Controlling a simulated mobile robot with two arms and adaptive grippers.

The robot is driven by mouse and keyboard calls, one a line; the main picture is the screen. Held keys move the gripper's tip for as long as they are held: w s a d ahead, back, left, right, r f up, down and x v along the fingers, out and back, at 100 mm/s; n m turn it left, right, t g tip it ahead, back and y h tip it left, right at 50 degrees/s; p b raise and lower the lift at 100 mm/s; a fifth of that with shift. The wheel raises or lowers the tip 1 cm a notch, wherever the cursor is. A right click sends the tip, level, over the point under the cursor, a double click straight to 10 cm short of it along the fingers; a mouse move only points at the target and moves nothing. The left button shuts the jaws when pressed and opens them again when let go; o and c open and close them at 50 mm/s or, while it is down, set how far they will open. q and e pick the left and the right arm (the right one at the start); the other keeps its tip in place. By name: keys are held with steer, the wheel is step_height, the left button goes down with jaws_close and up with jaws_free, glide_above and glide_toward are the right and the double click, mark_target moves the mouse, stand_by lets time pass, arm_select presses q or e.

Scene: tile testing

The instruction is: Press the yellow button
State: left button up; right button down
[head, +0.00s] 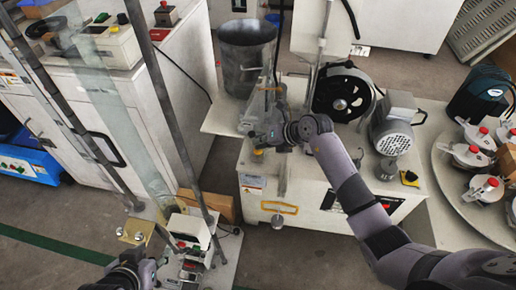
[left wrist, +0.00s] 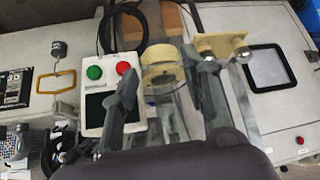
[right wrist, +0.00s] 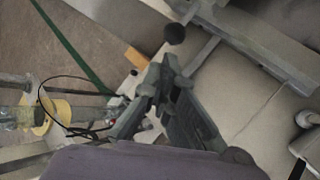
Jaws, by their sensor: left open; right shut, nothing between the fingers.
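In the head view, a small yellow spot (head: 258,152), possibly the yellow button, shows on the front edge of the white machine (head: 290,222). My right gripper (head: 262,133) is just above it, shut and empty; I cannot tell whether it touches. A second yellow piece on a black base (head: 410,177) sits at that machine's right. In the right wrist view, the shut fingers (right wrist: 167,80) show no yellow button at their tips. My left gripper (head: 128,272) is low at the left; in the left wrist view it is open (left wrist: 158,75), with a cream roll beyond its fingers.
A control box with green and red buttons (left wrist: 111,93) stands beside my left fingers. A metal cylinder (head: 247,55), a black wheel (head: 343,92) and a motor (head: 393,125) surround my right arm. A glass panel on posts (head: 110,110) rises at left. Floor shows bottom left.

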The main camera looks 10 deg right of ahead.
arm_select(q)
steer(key=shift+w+d+r, duration=0.1)
steer(key=shift+w+r, duration=0.05)
steer(key=shift+w, duration=0.05)
arm_select(e)
steer(key=shift+f, duration=0.15)
stand_by(0.3)
steer(key=shift+r+p, duration=1.05)
arm_select(q)
steer(key=s+a+f+g+y, duration=0.1)
steer(key=s+a+g, duration=0.1)
steer(key=s, duration=0.5)
steer(key=shift+s+a+f+g, duration=0.15)
steer(key=shift+f+g, duration=0.15)
steer(key=shift+g, duration=0.6)
arm_select(e)
step_height(320, 180, up, 2)
steer(key=shift+p, duration=1)
steer(key=shift+r+p, duration=0.95)
steer(key=shift+p, duration=0.05)
arm_select(q)
steer(key=s+p+x, duration=0.1)
steer(key=s+x, duration=0.1)
steer(key=x, duration=0.9)
steer(key=shift+f+g, duration=0.4)
steer(key=shift+f, duration=0.25)
arm_select(e)
steer(key=shift+r, duration=0.55)
